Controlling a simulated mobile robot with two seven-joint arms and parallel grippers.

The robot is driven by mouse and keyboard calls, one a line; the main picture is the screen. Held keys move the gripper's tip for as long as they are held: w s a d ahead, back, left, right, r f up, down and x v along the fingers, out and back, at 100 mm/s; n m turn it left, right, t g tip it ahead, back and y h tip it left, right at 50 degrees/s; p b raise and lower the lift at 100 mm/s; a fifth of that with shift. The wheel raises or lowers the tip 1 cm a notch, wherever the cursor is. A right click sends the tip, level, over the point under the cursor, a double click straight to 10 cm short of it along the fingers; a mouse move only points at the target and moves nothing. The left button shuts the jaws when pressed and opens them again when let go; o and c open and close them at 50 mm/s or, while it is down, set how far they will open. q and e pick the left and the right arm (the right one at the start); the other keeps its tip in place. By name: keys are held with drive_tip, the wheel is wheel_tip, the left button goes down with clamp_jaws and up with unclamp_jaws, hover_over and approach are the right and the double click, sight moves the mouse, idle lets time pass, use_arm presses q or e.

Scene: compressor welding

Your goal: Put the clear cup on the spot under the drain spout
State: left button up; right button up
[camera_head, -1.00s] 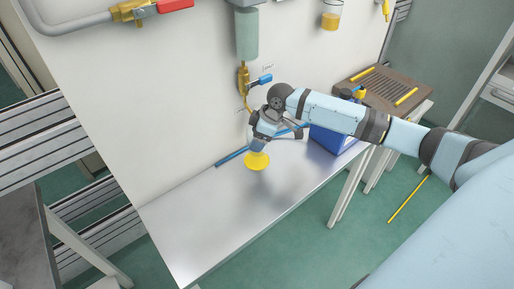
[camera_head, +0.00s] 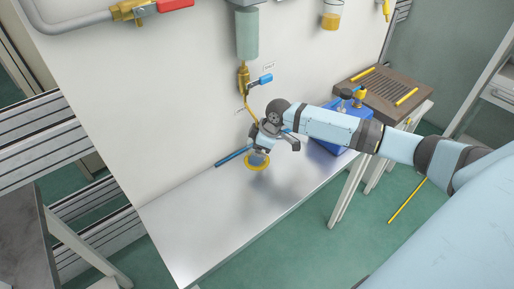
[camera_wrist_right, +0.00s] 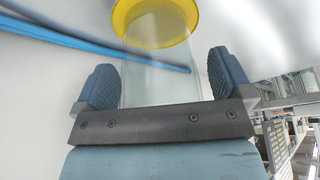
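The clear cup (camera_head: 260,155) is over the round yellow spot (camera_head: 250,168) on the metal bench, below the drain spout (camera_head: 252,110). The spot shows as a yellow ring around the cup's lower end. I cannot tell whether the cup touches it. My right gripper (camera_head: 262,146) is at the cup. The yellow disc (camera_wrist_right: 153,30) shows at the cup's far end. My left gripper is out of view.
A blue rod (camera_head: 232,157) lies along the wall edge of the bench (camera_head: 205,225). A blue container (camera_head: 328,138) stands at the bench's right end. A blue-handled valve (camera_head: 262,79) and yellow tube hang above the cup. The bench's front left is clear.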

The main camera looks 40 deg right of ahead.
drive_tip(key=shift+r, duration=0.15)
drive_tip(key=v, duration=1.2)
drive_tip(key=shift+p, duration=0.45)
drive_tip(key=shift+w+a, duration=0.1)
